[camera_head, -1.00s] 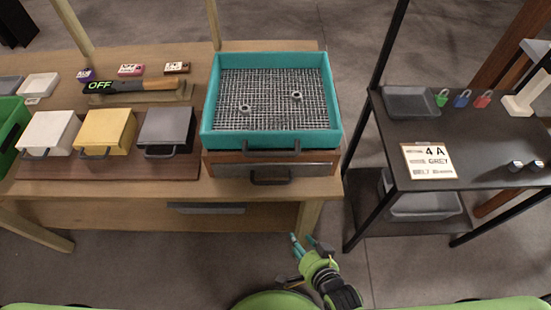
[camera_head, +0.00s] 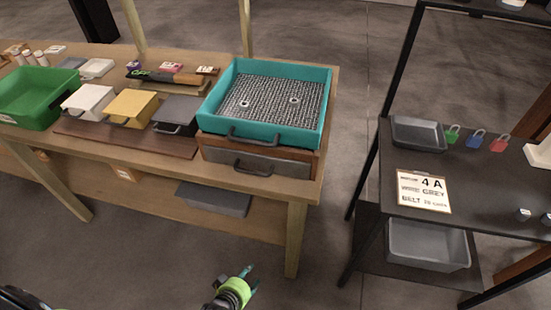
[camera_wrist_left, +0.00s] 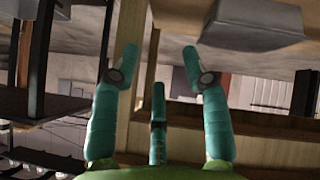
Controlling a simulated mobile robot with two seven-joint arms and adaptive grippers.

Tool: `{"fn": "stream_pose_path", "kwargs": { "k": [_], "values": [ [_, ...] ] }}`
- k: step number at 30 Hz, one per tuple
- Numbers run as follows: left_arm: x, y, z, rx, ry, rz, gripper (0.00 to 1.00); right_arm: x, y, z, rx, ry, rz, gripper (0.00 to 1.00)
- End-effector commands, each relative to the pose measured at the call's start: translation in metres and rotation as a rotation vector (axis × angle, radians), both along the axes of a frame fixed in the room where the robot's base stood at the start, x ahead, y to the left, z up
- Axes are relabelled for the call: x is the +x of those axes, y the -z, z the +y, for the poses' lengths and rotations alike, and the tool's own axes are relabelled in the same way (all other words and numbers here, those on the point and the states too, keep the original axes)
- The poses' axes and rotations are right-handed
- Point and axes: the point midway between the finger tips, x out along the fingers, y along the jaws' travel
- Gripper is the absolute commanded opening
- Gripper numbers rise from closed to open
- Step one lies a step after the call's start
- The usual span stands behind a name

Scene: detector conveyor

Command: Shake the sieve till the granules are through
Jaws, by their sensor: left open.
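The sieve (camera_head: 225,90) is a teal open frame with a grey mesh floor and a dark front handle. It sits level on a wooden box (camera_head: 215,153) with its own handle, at the bench's right end. Two small metal rings lie on the mesh. I cannot make out separate granules. My left gripper (camera_head: 249,272), green with teal fingers, is low in front of the bench, well apart from the sieve. In the left wrist view its fingers (camera_wrist_left: 160,60) are spread and empty. My right gripper is not in view.
The bench (camera_head: 310,165) also carries yellow, white and dark lidded boxes and a green bin (camera_head: 38,95). A black shelf (camera_head: 480,190) with a sign (camera_head: 423,190), padlocks and trays stands at the right. Bare floor lies between them.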

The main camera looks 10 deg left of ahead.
Motion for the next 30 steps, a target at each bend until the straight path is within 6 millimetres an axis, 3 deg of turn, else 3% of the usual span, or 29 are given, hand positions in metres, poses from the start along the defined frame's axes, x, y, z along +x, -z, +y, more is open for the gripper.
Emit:
{"fn": "stream_pose_path", "kwargs": {
  "k": [1, 3, 6, 9, 13, 15, 18, 30],
  "values": [
    [0.035, -0.035, -0.005, -0.09, -0.071, -0.103, 0.46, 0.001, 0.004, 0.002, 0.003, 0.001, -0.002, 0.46],
    [0.074, -0.09, -0.01, -0.239, -0.168, -0.237, 0.46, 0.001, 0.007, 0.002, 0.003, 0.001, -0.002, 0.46],
    [0.116, -0.179, -0.01, -0.476, -0.283, -0.429, 0.46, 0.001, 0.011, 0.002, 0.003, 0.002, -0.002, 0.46],
    [0.136, -0.257, -0.004, -0.689, -0.353, -0.581, 0.46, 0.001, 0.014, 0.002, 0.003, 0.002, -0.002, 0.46],
    [0.142, -0.328, 0.005, -0.888, -0.392, -0.712, 0.46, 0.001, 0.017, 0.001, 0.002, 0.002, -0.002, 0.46],
    [0.142, -0.35, 0.008, -0.955, -0.4, -0.751, 0.46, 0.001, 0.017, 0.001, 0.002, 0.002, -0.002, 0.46],
    [0.144, -0.366, 0.01, -0.997, -0.403, -0.775, 0.46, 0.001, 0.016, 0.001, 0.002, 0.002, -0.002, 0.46],
    [0.198, -0.378, 0.009, -0.998, -0.404, -0.776, 0.46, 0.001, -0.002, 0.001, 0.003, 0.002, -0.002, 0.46]
  ]
}}
